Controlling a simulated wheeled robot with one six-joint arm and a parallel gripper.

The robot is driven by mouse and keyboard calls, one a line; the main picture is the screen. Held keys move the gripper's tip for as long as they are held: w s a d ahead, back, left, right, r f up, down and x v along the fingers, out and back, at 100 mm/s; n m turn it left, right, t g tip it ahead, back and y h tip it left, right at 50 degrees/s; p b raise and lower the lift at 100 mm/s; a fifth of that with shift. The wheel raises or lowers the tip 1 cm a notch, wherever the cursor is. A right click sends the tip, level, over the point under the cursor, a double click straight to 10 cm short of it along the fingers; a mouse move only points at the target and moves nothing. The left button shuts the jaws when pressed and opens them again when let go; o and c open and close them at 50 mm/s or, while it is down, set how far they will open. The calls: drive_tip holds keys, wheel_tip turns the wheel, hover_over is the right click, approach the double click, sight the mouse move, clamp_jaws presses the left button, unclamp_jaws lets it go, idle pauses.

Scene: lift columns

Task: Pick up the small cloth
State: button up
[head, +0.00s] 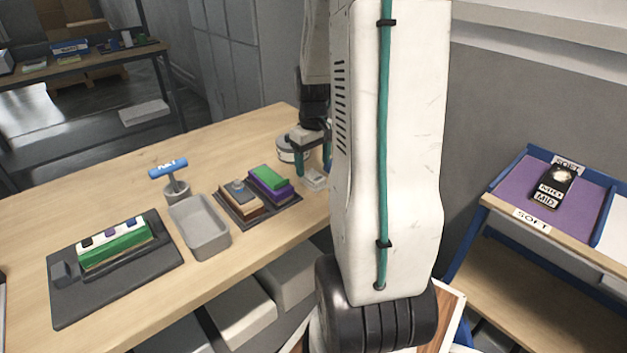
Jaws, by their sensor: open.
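A small pale item (314,181), which looks like the small folded cloth, lies on the wooden workbench (120,195) at the right of the block tray. It is partly hidden by my gripper and arm. My gripper (313,170) points down just above or around it, with its teal fingers apart. I cannot tell whether the fingers touch it. My large white arm link hides the bench to the right of it.
A blue-framed rack (470,235) stands right.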

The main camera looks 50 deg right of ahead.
sight(314, 176)
wheel_tip(314, 176, down, 5)
drive_tip(key=shift+s+r, duration=0.1)
drive_tip(key=c, duration=1.1)
drive_tip(key=shift+o, duration=0.2)
drive_tip(key=shift+r, duration=0.15)
